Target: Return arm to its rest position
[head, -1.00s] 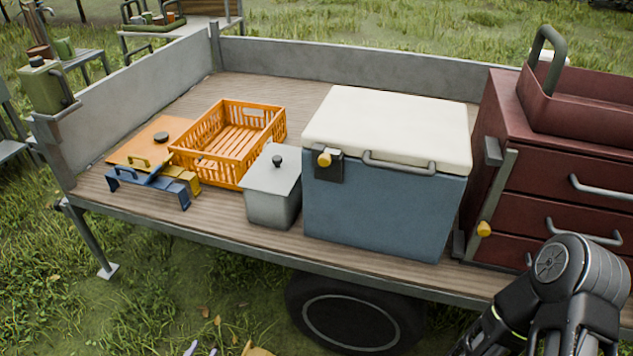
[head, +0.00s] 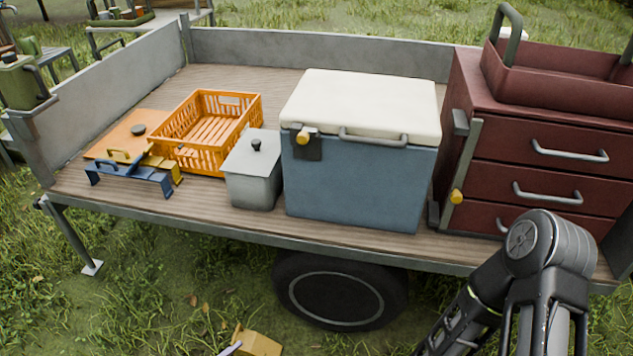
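My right arm comes in at the bottom right of the head view, with its dark rounded joint in front of the red drawer cabinet (head: 540,185) and the trailer edge. The arm bends down and out of the bottom of the picture. Its gripper is out of view, so I cannot see whether it holds anything. My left arm and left gripper do not show.
A trailer bed (head: 215,205) carries an orange crate (head: 185,160), a grey lidded bin (head: 250,185), a blue cooler (head: 360,185) with a white lid, and blue and yellow brackets (head: 130,180). A wheel (head: 335,295) and a cardboard-coloured box (head: 258,343) are below.

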